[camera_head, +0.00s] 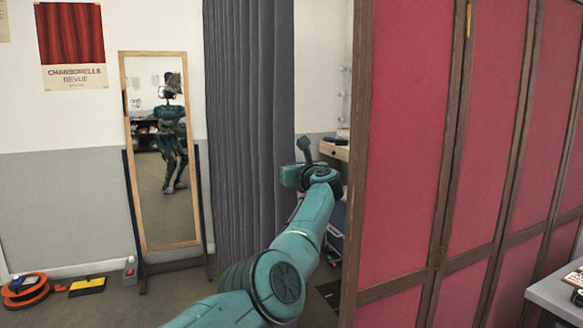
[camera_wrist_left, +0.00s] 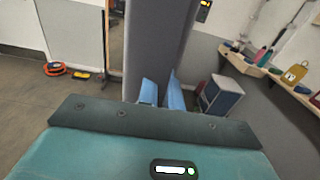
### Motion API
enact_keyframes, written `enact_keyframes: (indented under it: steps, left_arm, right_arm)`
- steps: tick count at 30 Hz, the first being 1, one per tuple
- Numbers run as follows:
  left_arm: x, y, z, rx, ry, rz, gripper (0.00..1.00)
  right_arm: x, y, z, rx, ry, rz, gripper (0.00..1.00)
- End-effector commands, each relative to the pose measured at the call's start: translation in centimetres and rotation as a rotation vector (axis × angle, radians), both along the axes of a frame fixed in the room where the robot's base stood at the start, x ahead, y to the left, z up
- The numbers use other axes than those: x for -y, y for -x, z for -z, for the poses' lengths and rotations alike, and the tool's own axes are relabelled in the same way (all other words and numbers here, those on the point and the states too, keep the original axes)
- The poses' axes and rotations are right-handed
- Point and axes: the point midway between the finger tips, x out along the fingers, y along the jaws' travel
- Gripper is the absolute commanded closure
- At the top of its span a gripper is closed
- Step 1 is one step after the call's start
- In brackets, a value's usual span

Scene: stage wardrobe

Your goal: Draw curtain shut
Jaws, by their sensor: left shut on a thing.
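The grey pleated curtain (camera_head: 250,110) hangs gathered in a narrow bunch left of a gap, reaching down towards the floor. To its right the gap is open onto a recess. My left arm reaches up from the bottom. In the left wrist view my left gripper (camera_wrist_left: 162,94) has its two blue fingers on either side of the curtain's edge (camera_wrist_left: 155,50), shut on the cloth. In the head view the fingertips are hard to make out against the curtain's right edge. My right gripper is in neither view.
A red panelled folding screen (camera_head: 405,130) stands close on the right. A wood-framed mirror (camera_head: 160,150) stands left of the curtain. A wooden shelf (camera_wrist_left: 250,68) with small items and a grey box (camera_wrist_left: 220,95) are in the recess. An orange cable reel (camera_head: 25,290) lies at lower left.

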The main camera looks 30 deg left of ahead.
Motion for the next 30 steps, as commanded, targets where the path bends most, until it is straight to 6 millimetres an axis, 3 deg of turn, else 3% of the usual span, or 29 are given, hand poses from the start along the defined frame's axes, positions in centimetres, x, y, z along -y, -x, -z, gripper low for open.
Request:
enact_keyframes:
  steps: [10,12,19,26,30]
  left_arm:
    - [0.0,0.0,-0.1,0.001,-0.002,0.001,1.0]
    - [0.0,0.0,-0.1,0.001,-0.002,0.001,0.89]
    - [0.0,0.0,-0.1,0.001,-0.001,0.0,0.71]
    - [0.0,0.0,-0.1,0.001,0.0,0.0,0.71]
    - [0.0,0.0,-1.4,0.004,0.0,0.0,0.71]
  right_arm:
    - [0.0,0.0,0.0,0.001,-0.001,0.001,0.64]
    - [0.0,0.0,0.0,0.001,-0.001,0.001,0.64]
    - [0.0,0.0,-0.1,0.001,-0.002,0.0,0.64]
    - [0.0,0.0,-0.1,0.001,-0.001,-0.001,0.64]
    - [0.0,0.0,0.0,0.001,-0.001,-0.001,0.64]
